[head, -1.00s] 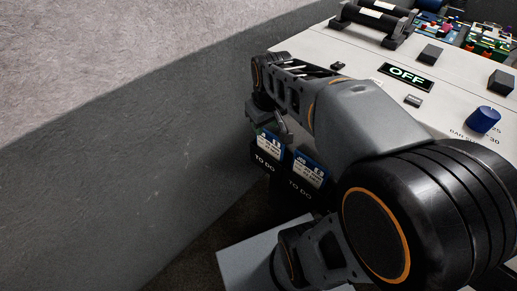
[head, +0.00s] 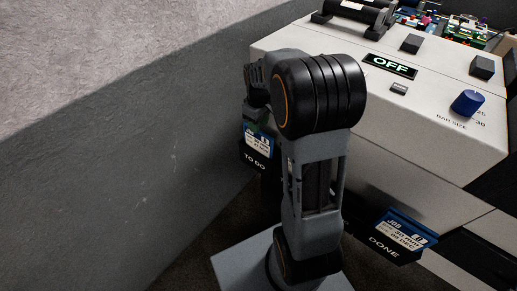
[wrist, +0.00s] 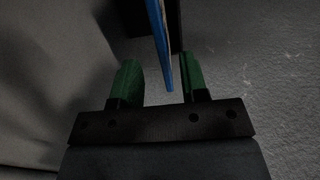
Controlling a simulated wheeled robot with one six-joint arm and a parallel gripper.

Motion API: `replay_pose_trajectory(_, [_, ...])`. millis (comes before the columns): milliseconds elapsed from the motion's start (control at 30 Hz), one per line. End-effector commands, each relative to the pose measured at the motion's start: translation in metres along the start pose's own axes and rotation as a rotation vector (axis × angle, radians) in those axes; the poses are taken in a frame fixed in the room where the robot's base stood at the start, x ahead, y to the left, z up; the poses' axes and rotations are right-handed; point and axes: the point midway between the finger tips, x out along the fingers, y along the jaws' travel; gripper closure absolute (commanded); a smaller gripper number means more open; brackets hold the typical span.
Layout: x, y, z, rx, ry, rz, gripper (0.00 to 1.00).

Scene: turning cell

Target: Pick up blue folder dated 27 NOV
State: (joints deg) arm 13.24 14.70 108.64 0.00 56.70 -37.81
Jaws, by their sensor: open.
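My gripper (wrist: 159,72) is open in the wrist view, its two green fingers apart. A blue folder (wrist: 162,55) is seen edge-on between them, nearer the right finger, apart from both as far as I can tell. In the head view a blue folder with a white label (head: 258,142) stands in a black TO DO holder (head: 254,161) at the left end of the machine. Its date is too small to read. My arm hides most of the gripper there. Another blue folder (head: 405,233) sits in a black DONE holder (head: 385,250); its label seems to end in DEC.
The pale machine (head: 430,130) stands on the right, with a lit OFF sign (head: 389,67) and a blue knob (head: 467,103). A grey wall (head: 130,180) closes in the left side. Dark holder parts (wrist: 173,25) stand beside the folder in the wrist view.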

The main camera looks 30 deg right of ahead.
Motion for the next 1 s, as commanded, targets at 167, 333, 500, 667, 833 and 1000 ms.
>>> replay_pose_trajectory(167, [0.009, -0.001, 0.001, 0.001, -0.001, -0.001, 0.60])
replay_pose_trajectory(333, [0.032, -0.003, 0.002, 0.001, -0.003, -0.002, 0.60])
replay_pose_trajectory(500, [0.050, -0.003, 0.001, 0.001, -0.001, -0.001, 0.60])
replay_pose_trajectory(667, [0.056, -0.003, 0.001, 0.001, 0.000, 0.000, 0.60])
replay_pose_trajectory(833, [0.056, -0.003, 0.001, 0.000, 0.000, 0.000, 0.60])
replay_pose_trajectory(1000, [0.056, -0.003, 0.001, 0.000, 0.000, 0.000, 0.74])
